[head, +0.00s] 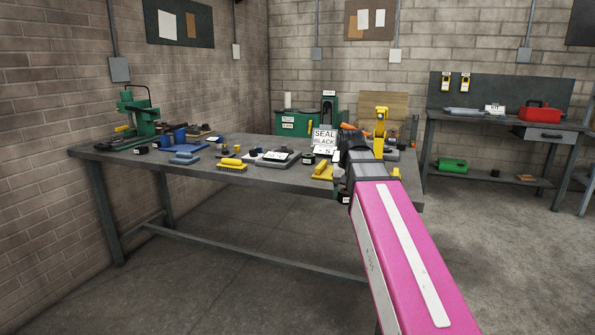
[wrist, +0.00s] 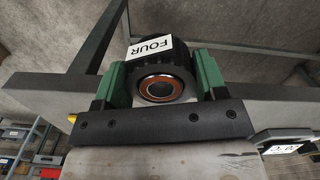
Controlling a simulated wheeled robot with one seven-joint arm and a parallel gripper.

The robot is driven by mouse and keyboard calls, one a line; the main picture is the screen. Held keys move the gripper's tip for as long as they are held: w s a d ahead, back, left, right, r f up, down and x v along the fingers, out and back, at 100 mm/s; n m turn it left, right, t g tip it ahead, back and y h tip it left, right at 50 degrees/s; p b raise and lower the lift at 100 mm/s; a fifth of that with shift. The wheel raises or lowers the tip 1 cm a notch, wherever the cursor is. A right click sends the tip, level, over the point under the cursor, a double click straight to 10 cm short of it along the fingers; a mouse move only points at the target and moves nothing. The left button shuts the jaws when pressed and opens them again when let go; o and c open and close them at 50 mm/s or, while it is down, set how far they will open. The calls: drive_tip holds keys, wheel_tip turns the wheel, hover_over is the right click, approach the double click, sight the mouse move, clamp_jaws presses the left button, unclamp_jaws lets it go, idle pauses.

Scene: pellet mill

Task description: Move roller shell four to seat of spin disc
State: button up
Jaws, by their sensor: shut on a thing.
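Roller shell four (wrist: 160,84) is a dark ribbed cylinder with an orange-brown ring in its open end and a white label reading FOUR. My gripper (wrist: 162,72) is shut on it, with one green finger on each side of the shell in the wrist view.
A second bench with a red toolbox (head: 540,112) stands right. The floor in front is clear.

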drive_tip(key=shift+n, duration=0.5)
drive_tip(key=s+d, duration=0.1)
drive_tip(key=s+d+f, duration=0.1)
drive_tip(key=d, duration=0.1)
drive_tip(key=shift+s+f, duration=0.15)
drive_tip(key=shift+s, duration=0.1)
drive_tip(key=shift+f, duration=0.15)
